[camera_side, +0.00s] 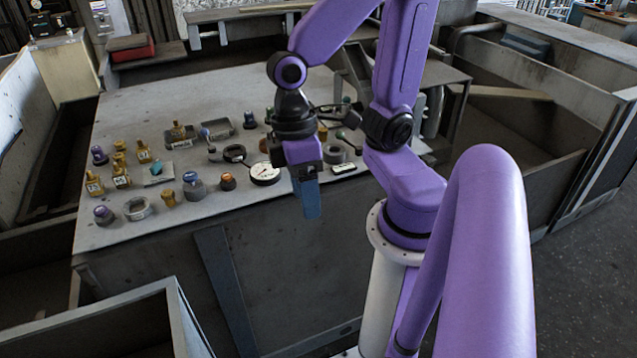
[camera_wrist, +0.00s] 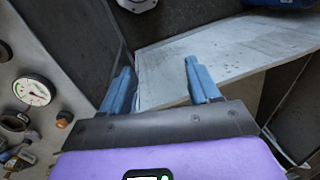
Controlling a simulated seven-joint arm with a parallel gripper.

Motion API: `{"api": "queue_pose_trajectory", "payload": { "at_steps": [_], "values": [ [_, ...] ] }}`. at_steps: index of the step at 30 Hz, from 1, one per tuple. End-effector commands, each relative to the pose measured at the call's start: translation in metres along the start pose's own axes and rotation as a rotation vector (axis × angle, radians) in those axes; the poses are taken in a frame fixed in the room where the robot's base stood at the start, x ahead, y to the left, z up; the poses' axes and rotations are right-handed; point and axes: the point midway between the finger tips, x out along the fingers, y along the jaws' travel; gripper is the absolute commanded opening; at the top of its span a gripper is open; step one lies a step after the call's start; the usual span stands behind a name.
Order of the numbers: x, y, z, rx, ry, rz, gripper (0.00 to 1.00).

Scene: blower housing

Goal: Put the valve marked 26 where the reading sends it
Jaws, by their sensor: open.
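Several brass valves with pale tags stand at the left of the grey table, among them one at the front (camera_side: 94,183), one behind it (camera_side: 121,176) and one further back (camera_side: 143,152). Another brass valve (camera_side: 178,130) stands on a small dark tray (camera_side: 188,143). The tag numbers are too small to read, so I cannot tell which is 26. A round white dial gauge (camera_side: 264,173) lies near the front edge and also shows in the wrist view (camera_wrist: 33,90); its reading is unclear. My gripper (camera_side: 308,205) is open and empty, pointing down right of the gauge; its blue fingers (camera_wrist: 158,70) are apart.
A second tray (camera_side: 217,129), a pale ring (camera_side: 138,208), a dark ring (camera_side: 235,153) and several coloured-top parts, including an orange one (camera_side: 228,181), are spread over the table. An open grey bin (camera_side: 110,325) stands in front.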

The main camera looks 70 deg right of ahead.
Motion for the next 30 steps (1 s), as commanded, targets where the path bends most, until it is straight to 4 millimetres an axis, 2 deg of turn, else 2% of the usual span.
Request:
{"api": "queue_pose_trajectory", "payload": {
  "at_steps": [1, 3, 9, 30],
  "values": [
    [-0.001, -0.001, 0.009, -0.116, 0.011, 0.047, 0.61],
    [-0.001, 0.001, 0.017, -0.240, 0.024, 0.103, 0.61],
    [-0.003, 0.005, 0.025, -0.424, 0.046, 0.185, 0.61],
    [-0.003, 0.005, 0.026, -0.434, 0.047, 0.191, 0.61]
  ]
}}
